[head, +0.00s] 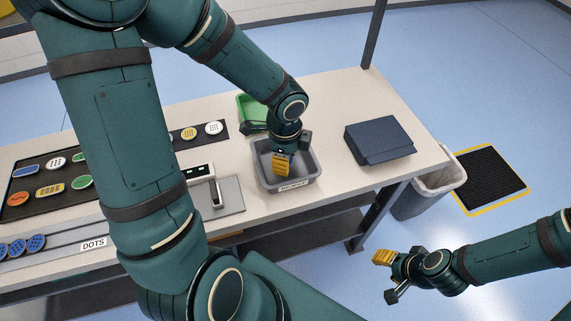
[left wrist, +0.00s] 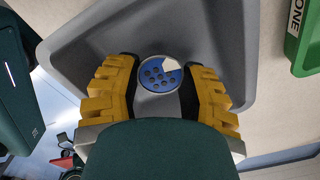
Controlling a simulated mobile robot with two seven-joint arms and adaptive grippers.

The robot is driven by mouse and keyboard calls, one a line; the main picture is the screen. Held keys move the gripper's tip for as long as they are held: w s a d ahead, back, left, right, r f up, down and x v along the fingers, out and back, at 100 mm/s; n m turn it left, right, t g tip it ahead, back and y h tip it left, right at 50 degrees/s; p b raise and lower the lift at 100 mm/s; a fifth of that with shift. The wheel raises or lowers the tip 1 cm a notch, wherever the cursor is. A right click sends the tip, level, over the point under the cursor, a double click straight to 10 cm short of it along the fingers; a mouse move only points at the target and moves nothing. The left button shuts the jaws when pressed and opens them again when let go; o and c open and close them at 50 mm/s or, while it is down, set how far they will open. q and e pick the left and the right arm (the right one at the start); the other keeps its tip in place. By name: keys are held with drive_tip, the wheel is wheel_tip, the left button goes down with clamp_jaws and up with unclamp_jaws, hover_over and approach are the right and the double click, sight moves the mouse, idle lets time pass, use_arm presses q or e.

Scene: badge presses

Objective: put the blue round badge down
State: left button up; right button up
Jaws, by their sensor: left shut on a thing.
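The blue round badge (left wrist: 161,74) has several dark dots and a pale wedge at its upper right. In the left wrist view it sits between the yellow fingers of my left gripper (left wrist: 162,90), which is shut on it. In the head view this gripper (head: 282,163) points down into a grey bin (head: 262,173), and the badge is hidden there. The grey bin's wall (left wrist: 215,50) lies beyond the badge in the left wrist view. I cannot tell whether the badge touches the bin's floor. My right gripper (head: 386,272) hangs off the table's front, with nothing visible in it.
A green bin (head: 248,108) stands behind the grey one. A dark blue box-like item (head: 380,140) lies to the right. A press (head: 214,190) is left of the grey bin. A dark badge board (head: 20,190) and blue badges (head: 17,246) at a DOTS label are further left.

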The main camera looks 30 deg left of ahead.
use_arm(q)
drive_tip(key=shift+f, duration=1.1)
drive_tip(key=shift+b, duration=0.3)
drive_tip(key=shift+f, duration=0.15)
drive_tip(key=o, duration=0.8)
drive_tip(key=shift+w, duration=0.1)
wheel_tip(320, 180, up, 12)
drive_tip(key=p, duration=0.4)
drive_tip(key=shift+f, duration=0.2)
drive_tip(key=shift+r+p, duration=0.3)
drive_tip(key=shift+r, duration=0.1)
